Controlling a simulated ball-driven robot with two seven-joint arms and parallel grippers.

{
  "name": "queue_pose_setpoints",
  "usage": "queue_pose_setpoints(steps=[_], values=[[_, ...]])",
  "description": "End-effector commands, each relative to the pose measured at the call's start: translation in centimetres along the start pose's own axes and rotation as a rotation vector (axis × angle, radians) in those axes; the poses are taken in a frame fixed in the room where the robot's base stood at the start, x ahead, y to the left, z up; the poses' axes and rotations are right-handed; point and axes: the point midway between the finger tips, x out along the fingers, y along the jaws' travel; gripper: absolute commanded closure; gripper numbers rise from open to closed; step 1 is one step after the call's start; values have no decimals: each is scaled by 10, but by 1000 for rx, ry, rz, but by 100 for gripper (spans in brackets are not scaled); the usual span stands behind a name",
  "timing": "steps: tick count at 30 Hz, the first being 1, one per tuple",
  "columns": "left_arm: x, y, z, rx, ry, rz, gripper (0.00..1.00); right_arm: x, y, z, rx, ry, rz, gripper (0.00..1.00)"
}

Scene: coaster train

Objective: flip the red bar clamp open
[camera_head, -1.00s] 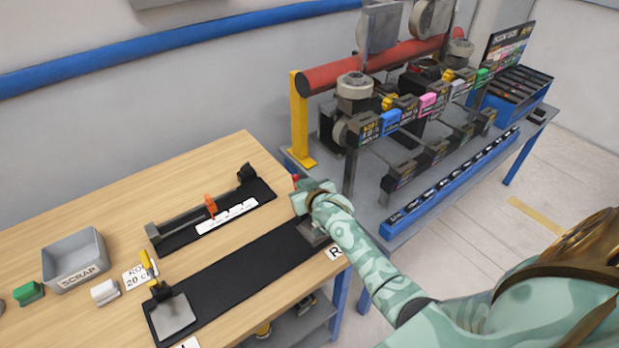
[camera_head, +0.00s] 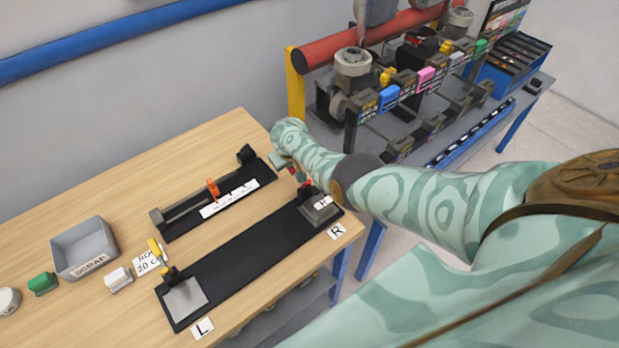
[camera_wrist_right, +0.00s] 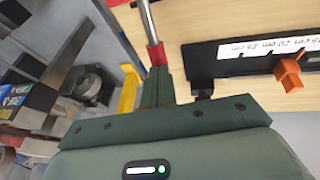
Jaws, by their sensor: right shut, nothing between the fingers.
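The red bar clamp (camera_head: 306,184) is at the R end of the long black base (camera_head: 250,246), by a grey metal pad (camera_head: 320,213). Only a small part of its red shows in the head view, beside my right arm. In the right wrist view, a silver bar with a red end (camera_wrist_right: 157,54) reaches down to my right gripper's fingertips. My right gripper (camera_wrist_right: 157,80) is shut with nothing between its fingers. In the head view this gripper (camera_head: 283,162) is behind the clamp. I cannot tell whether it touches the red end. My left gripper is out of view.
A yellow clamp (camera_head: 157,250) stands at the L end. A second black fixture with an orange stop (camera_head: 213,189) lies behind. A grey SCRAP bin (camera_head: 84,250) is at the left. The machine bench with a yellow post (camera_head: 296,88) stands close behind my right arm.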

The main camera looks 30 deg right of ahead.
Motion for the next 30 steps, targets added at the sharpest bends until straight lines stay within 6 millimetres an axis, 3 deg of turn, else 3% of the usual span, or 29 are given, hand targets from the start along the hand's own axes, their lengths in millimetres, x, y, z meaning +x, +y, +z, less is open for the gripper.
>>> queue_pose_setpoints(steps=[6,24,30], values=[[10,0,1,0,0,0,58,7,-1,-1,0,1,0,100],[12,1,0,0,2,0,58,7,-2,-2,2,2,-1,100],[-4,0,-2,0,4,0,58,-5,2,-4,2,2,-1,100]])
